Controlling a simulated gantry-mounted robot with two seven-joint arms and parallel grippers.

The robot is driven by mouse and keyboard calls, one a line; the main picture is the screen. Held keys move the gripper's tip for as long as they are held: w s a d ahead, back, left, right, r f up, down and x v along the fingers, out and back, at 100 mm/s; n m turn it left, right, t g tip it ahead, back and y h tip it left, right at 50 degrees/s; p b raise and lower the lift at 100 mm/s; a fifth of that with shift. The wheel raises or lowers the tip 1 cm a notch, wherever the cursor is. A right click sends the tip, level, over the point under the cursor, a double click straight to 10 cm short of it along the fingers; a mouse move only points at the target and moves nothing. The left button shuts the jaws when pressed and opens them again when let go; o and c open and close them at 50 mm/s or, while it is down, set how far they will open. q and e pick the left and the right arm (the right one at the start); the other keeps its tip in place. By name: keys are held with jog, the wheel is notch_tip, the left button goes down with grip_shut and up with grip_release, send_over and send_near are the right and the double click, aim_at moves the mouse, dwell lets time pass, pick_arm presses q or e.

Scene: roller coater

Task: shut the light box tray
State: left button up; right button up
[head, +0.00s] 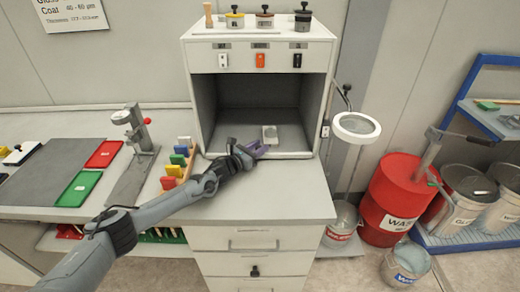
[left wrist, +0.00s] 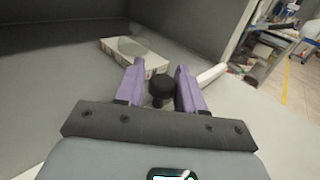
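The light box (head: 192,100) is a white cabinet with a dark, open front on the bench. Its grey floor, which appears to be the tray (head: 225,138), carries a small pale plate with a round grey spot (head: 270,134). The plate also shows in the left wrist view (left wrist: 150,62). My left gripper (head: 262,148) is at the front edge of the box. In the left wrist view, its purple fingers (left wrist: 160,68) stand apart on either side of a black knob (left wrist: 162,90), with narrow gaps showing. My right gripper is not in view.
Coloured blocks (head: 178,160) in a rack and a grey stand (head: 135,160) are left of the box. A ring lamp (head: 356,126) stands close on the right, with a red drum (head: 395,190) beyond. The bench top in front of the box (head: 290,195) is clear.

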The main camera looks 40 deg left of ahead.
pick_arm(q)
jog(key=shift+o, duration=0.8)
jog(key=shift+w+a+r, duration=0.1)
jog(key=shift+w, duration=0.05)
jog(key=shift+s+r+p, duration=0.1)
jog(key=shift+s+p, duration=0.25)
jog(key=shift+p, duration=0.05)
jog(key=s+p, duration=0.2)
jog(key=s, duration=0.1)
jog(key=s+p, duration=0.2)
jog(key=p, duration=0.1)
jog(key=s+a+p, duration=0.1)
jog(key=s+p, duration=0.1)
jog(key=s, duration=0.1)
jog(key=shift+s, duration=0.35)
jog(key=shift+s+a+p, duration=0.1)
jog(key=shift+s+p, duration=0.45)
jog(key=shift+s, duration=0.15)
